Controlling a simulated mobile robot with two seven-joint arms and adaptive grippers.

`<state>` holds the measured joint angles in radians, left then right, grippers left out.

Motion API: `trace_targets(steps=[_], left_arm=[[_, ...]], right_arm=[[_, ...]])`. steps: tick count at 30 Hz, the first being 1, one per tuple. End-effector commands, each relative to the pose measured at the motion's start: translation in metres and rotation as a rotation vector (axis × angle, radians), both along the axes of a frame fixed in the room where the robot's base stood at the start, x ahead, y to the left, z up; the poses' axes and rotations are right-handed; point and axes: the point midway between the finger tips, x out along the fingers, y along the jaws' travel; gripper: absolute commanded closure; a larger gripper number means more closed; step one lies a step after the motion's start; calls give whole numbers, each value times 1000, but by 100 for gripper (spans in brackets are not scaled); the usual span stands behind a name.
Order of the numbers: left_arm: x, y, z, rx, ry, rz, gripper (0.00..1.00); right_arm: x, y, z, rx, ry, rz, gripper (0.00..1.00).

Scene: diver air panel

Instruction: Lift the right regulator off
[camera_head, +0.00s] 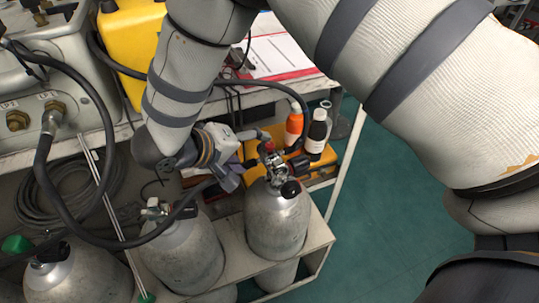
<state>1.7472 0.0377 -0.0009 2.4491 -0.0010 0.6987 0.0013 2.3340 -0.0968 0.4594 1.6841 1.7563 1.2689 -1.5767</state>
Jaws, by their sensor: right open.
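The right regulator (274,163), a metal fitting with a red part and a dark knob, sits on the valve at the top of the right grey cylinder (278,222). My right gripper (246,158) reaches down from above, just left of the regulator. Its fingers are apart and point towards it. I cannot tell whether a finger touches it. The gripper hides part of what lies behind it. My left gripper is not in view.
More cylinders (180,255) stand left in the rack (318,234). A black hose (75,222) loops from the panel (50,75) past them. Orange and black bottles (318,132) stand behind the regulator. Green floor (385,210) is clear on the right.

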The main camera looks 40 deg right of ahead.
Motion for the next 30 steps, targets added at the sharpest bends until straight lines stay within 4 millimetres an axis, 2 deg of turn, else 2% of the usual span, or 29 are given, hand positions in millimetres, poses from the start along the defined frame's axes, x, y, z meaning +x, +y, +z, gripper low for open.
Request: trace_targets(steps=[10, 18, 27, 30], left_arm=[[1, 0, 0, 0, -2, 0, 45], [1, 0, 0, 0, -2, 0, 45], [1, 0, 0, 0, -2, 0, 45], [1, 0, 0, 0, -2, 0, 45]], right_arm=[[9, -44, -33, 0, -2, -2, 33], [10, -48, -36, 1, -4, -2, 33], [10, -47, -37, 1, -3, -1, 100], [10, -47, -36, 0, -4, -1, 100]])
